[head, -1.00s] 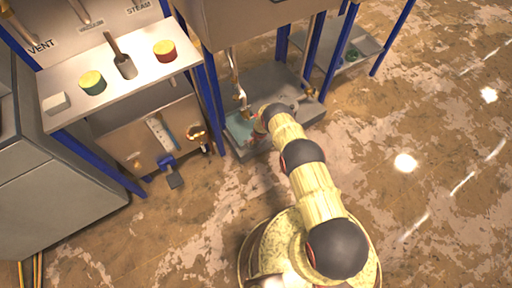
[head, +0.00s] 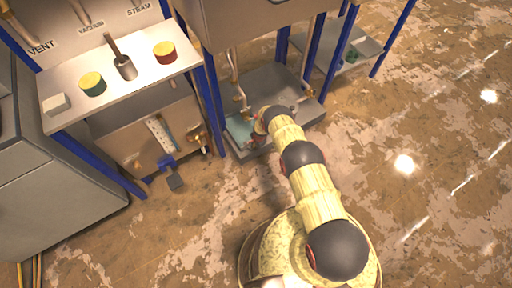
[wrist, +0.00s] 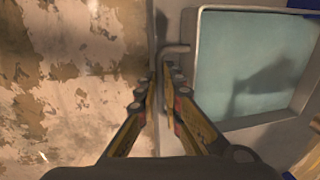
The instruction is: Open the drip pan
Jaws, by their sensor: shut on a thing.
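The drip pan (head: 262,86) is a grey, shallow tray low under the chamber, between blue posts, in the head view. A teal area (head: 239,128) lies at its front left; the wrist view shows a teal surface (wrist: 250,62) inside a raised grey rim. A thin bent grey handle (wrist: 176,48) stands at the pan's edge in the wrist view. My gripper (wrist: 166,82) is shut on this handle, its two fingers close together on either side. In the head view my arm hides the fingertips and the handle.
A blue post (head: 211,105) stands just left of the pan, with pipes above it. A bench shelf (head: 140,82) with yellow-green and red-topped knobs is at left. A lower shelf (head: 358,52) is at right. Bare stained floor (head: 430,120) is open to the right and in front.

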